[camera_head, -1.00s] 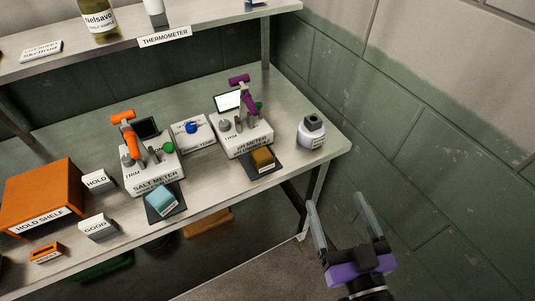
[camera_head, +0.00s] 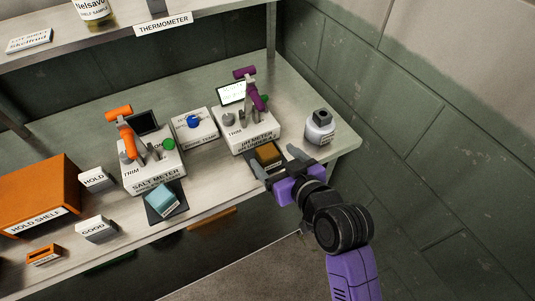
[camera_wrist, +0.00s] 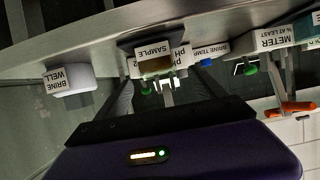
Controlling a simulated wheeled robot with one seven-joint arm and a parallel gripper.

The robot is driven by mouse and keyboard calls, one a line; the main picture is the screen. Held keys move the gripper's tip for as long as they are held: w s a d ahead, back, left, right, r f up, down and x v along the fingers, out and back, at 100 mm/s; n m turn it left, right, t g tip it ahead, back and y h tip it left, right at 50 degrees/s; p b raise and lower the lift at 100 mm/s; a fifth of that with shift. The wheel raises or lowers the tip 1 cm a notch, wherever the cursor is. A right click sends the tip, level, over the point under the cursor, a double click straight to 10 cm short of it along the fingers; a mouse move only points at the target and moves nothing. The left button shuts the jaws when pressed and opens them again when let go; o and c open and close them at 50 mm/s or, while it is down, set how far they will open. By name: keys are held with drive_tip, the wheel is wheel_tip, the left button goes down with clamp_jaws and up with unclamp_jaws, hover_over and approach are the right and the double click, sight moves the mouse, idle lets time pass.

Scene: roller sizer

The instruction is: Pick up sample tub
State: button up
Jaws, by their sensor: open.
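The sample tub is a small brown block (camera_head: 268,153) on a dark pad in front of the pH meter (camera_head: 250,128). In the wrist view its white SAMPLE label (camera_wrist: 153,49) shows, with the brown body (camera_wrist: 156,66) below the label. My gripper (camera_head: 279,162) is open at the front edge of that pad, its fingers pointing toward the tub. In the wrist view the tub lies ahead, between the lines of the two fingers (camera_wrist: 162,85). I cannot tell whether a finger touches it.
A teal block (camera_head: 161,199) sits on another dark pad before the salt meter (camera_head: 150,172). A grey-white brine well bottle (camera_head: 320,129) stands right of the pH meter, close to my gripper. The orange hold shelf (camera_head: 42,190) is at left. A wall rises at right.

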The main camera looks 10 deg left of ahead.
sight(263, 146)
drive_tip(key=shift+f+p+x, duration=0.25)
drive_tip(key=shift+p+x, duration=0.15)
drive_tip(key=shift+x, duration=2.25)
drive_tip(key=shift+d, duration=0.15)
drive_tip(key=shift+s, duration=0.1)
drive_tip(key=shift+c, duration=0.4)
drive_tip(key=c, duration=1.4)
drive_tip(key=shift+c, duration=1.2)
drive_tip(key=shift+r, duration=0.15)
